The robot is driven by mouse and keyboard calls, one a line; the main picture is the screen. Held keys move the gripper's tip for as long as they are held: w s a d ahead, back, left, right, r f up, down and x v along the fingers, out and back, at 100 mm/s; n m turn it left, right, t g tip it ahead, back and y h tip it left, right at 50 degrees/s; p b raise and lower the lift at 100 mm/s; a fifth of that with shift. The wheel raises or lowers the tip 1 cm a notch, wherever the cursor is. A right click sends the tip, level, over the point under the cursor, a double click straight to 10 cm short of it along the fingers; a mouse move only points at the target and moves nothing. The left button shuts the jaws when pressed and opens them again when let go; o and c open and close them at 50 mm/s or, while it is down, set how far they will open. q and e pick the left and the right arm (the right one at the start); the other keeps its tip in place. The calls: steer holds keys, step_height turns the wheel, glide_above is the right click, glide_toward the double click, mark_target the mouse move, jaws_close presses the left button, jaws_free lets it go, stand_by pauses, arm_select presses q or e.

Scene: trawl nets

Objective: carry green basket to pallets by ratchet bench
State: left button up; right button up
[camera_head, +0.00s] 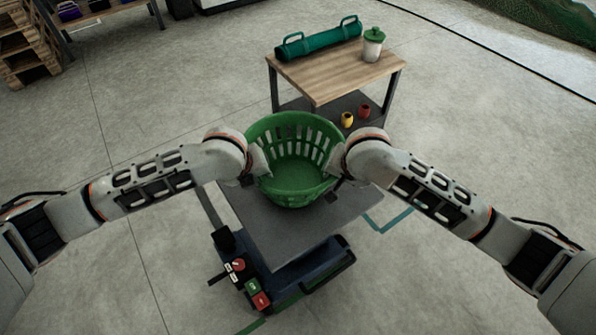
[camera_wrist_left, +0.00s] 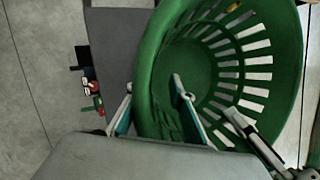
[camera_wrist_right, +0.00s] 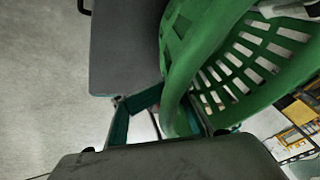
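The green basket (camera_head: 292,180), slotted and open at the top, stands upright over the grey top of a lift cart (camera_head: 265,225), apparently resting on it. My left gripper (camera_head: 252,176) is at the basket's left side. In the left wrist view its fingers (camera_wrist_left: 155,105) stand apart, one inside the basket and one outside. My right gripper (camera_head: 342,176) is at the right side. In the right wrist view its fingers (camera_wrist_right: 160,118) are also apart, with the basket rim between them. Wooden pallets (camera_head: 28,45) are stacked at the far left, beside a bench (camera_head: 100,14) with coloured items.
Open concrete floor lies left towards the pallets.

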arm_select(q)
steer(key=shift+x, duration=0.75)
arm_select(e)
steer(key=shift+w+f, duration=0.35)
steer(key=shift+f, duration=0.3)
arm_select(q)
steer(key=shift+a, duration=0.1)
steer(key=shift+c, duration=0.5)
arm_select(e)
steer(key=shift+c, duration=0.3)
arm_select(q)
jaws_close()
arm_select(e)
jaws_close()
steer(key=shift+d, duration=0.1)
arm_select(q)
steer(key=shift+w+r, duration=0.1)
steer(key=shift+r, duration=0.05)
